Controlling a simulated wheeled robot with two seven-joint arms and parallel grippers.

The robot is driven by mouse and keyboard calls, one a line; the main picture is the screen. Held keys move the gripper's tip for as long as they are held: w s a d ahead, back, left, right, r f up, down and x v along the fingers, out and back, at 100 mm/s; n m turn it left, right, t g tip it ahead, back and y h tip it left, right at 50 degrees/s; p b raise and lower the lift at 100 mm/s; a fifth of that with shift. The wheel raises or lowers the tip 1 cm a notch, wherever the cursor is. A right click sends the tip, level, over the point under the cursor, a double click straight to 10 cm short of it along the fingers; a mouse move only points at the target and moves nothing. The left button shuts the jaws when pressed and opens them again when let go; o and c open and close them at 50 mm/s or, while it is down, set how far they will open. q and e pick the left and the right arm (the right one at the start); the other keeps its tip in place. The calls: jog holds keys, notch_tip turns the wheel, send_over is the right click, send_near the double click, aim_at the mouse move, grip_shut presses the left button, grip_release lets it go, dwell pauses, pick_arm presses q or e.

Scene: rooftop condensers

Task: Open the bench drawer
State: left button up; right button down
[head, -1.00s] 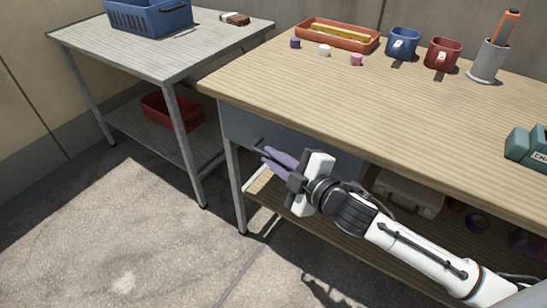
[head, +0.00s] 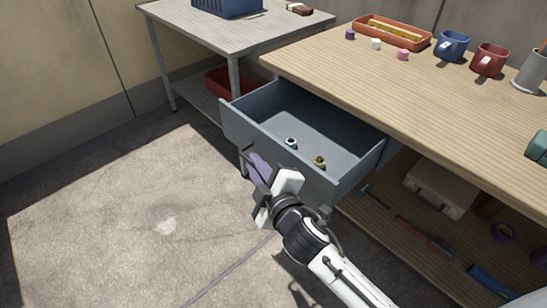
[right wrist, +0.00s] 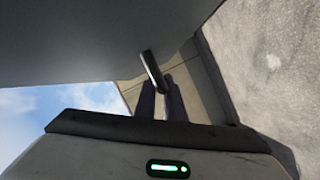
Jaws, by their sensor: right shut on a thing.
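The bench drawer (head: 235,125), blue-grey, is pulled well out from under the wooden bench top (head: 400,90) in the head view. Two small fittings lie inside it, one silver (head: 291,143) and one brass-coloured (head: 320,162). My right gripper (head: 254,165), with purple fingers, is at the drawer's front, shut on its dark bar handle (head: 245,157). In the right wrist view the fingers (right wrist: 161,98) meet at the handle (right wrist: 153,70), beside the grey drawer front (right wrist: 90,40). My left gripper is not in view.
A grey side table (head: 240,38) with a blue basket (head: 226,6) stands at the left. Mugs, a tray (head: 392,32) and small caps are on the bench. A case (head: 441,188) and tools lie on the lower shelf. The floor in front is clear.

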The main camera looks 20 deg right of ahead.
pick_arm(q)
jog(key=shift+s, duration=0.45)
pick_arm(e)
jog(key=a, duration=0.1)
jog(key=s+a, duration=0.1)
jog(key=a, duration=0.1)
jog(key=shift+s, duration=0.25)
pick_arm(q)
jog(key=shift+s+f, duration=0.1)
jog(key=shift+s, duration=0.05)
pick_arm(e)
jog(key=c, duration=1.8)
grip_release()
jog(key=shift+c, duration=0.2)
